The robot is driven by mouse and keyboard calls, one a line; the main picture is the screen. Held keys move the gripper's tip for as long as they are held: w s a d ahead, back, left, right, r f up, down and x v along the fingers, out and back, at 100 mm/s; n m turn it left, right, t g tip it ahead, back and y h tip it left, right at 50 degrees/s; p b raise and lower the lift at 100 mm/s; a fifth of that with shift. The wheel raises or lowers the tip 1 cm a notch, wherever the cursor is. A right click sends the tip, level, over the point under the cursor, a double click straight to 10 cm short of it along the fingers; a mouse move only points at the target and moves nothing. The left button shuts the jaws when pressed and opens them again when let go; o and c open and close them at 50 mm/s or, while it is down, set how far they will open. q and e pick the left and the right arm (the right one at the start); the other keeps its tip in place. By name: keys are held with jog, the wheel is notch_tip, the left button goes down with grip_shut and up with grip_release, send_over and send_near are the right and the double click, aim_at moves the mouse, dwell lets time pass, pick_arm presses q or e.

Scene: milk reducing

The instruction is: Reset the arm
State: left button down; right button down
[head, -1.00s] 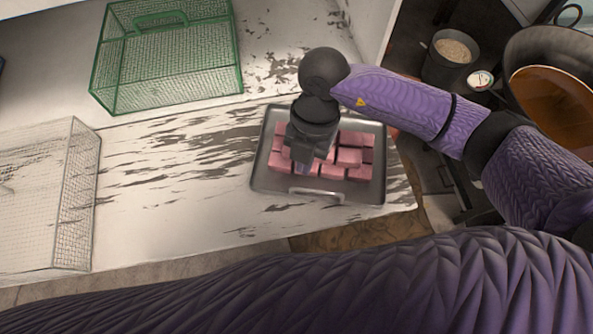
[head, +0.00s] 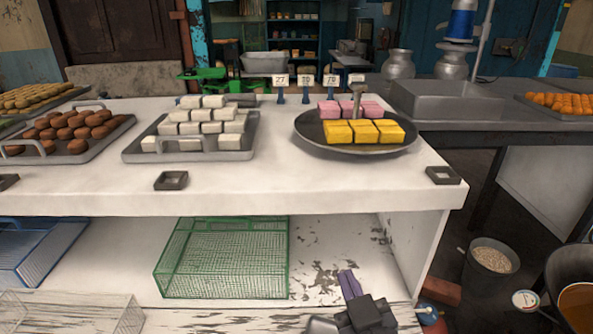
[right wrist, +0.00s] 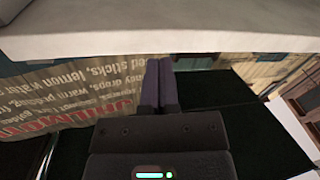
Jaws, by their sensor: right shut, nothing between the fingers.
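My right gripper (head: 348,278) shows at the bottom of the head view, right of centre. Its dark body is at the frame's lower edge, and its purple fingers point up and away, over the lower shelf. In the right wrist view its two fingers (right wrist: 158,76) lie side by side, shut with nothing between them. They are below the pale edge of a counter (right wrist: 160,35). My left gripper is not in view.
The white counter (head: 330,190) overhangs the lower shelf. It carries a tray of white blocks (head: 197,130) and a round plate (head: 312,140) of pink and yellow blocks. A green wire basket (head: 225,258) stands on the shelf. A grain bucket (head: 491,257) is at right.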

jog(key=s+d+f+m+g+h, duration=0.35)
jog(key=s+d+f+g, duration=0.25)
jog(key=f, duration=0.4)
jog(key=s+d+f+g, duration=0.1)
jog(key=s+f+g, duration=0.35)
jog(key=s, duration=0.25)
jog(key=s+f+g, duration=0.3)
jog(key=s+g, duration=0.2)
jog(key=s, duration=0.2)
notch_tip(320, 180, down, 17)
jog(key=s, duration=0.3)
jog(key=s+d+f+n+g, duration=0.1)
jog(key=s+d+f+g, duration=0.1)
jog(key=s+f, duration=0.8)
jog(key=s+d, duration=0.1)
jog(key=s, duration=0.2)
jog(key=shift+d+f, duration=0.2)
jog(key=shift+d, duration=0.05)
jog(key=shift+h, duration=0.25)
